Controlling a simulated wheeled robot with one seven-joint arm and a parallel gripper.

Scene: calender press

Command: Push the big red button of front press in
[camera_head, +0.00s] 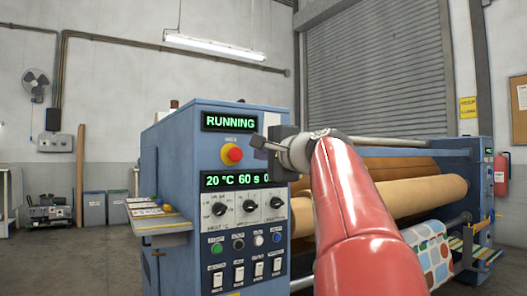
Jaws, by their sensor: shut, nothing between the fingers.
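The front press (170,165) is a blue machine with a control panel facing me. Its big red button (232,154) sits on a yellow base near the top of the panel, below a green display (230,121) that reads RUNNING. My gripper (257,143) is shut and empty, just right of the red button in the picture. A small gap shows between the gripper's tip and the button; I cannot tell the depth between them. My red arm (350,200) reaches in from the lower right and hides part of the rollers behind it.
A second display (235,181) reads 20 °C and 60 s. Knobs (248,204), small round buttons (238,244) and rocker switches (239,273) lie below it. A side shelf (160,224) juts out left. Large rollers (420,194) extend right. Floor at left (60,262) is clear.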

